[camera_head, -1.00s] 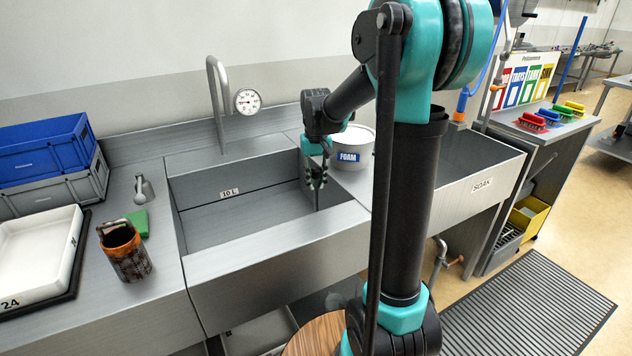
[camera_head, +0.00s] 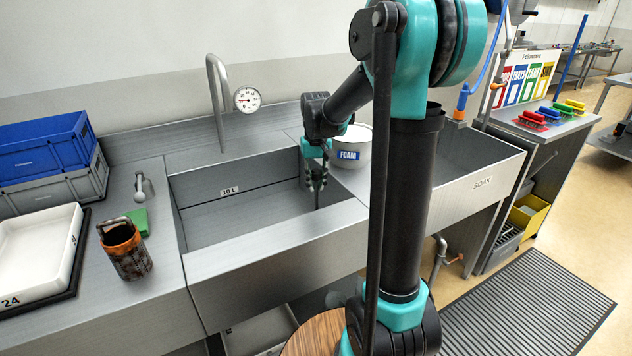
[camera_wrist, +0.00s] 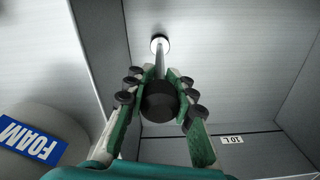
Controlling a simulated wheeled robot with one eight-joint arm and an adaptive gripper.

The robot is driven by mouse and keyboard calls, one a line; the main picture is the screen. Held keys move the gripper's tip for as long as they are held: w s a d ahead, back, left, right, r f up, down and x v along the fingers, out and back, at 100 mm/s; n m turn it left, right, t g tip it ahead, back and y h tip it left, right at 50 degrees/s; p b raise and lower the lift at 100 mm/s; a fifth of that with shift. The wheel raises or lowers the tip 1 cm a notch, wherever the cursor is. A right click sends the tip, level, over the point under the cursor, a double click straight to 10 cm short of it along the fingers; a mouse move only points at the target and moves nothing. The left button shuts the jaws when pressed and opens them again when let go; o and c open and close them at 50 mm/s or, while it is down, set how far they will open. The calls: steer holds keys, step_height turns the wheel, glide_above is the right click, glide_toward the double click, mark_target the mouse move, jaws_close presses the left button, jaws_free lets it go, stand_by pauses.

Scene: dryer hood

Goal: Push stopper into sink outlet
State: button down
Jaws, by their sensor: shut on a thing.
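The stopper (camera_wrist: 165,62) is a thin grey rod with a round black knob at its near end. My gripper (camera_wrist: 160,98) is shut on it at the knob, with green fingers on both sides. In the head view my gripper (camera_head: 317,180) points down inside the sink basin (camera_head: 240,215), near its right wall. The rod runs down to a small pale round piece with a dark rim (camera_wrist: 160,42) at the basin floor. I cannot tell whether this is the stopper's foot or the outlet ring, or whether the stopper is seated. The outlet is otherwise hidden.
A white FOAM tub (camera_head: 350,148) stands close to the right of my gripper. A tap with a dial (camera_head: 246,99) rises behind the basin. The basin's left half is clear.

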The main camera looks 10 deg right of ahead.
steer(key=shift+f, duration=1.15)
steer(key=c, duration=1.2)
jaws_free()
step_height(320, 180, up, 12)
steer(key=shift+r, duration=0.1)
steer(key=shift+s, duration=0.1)
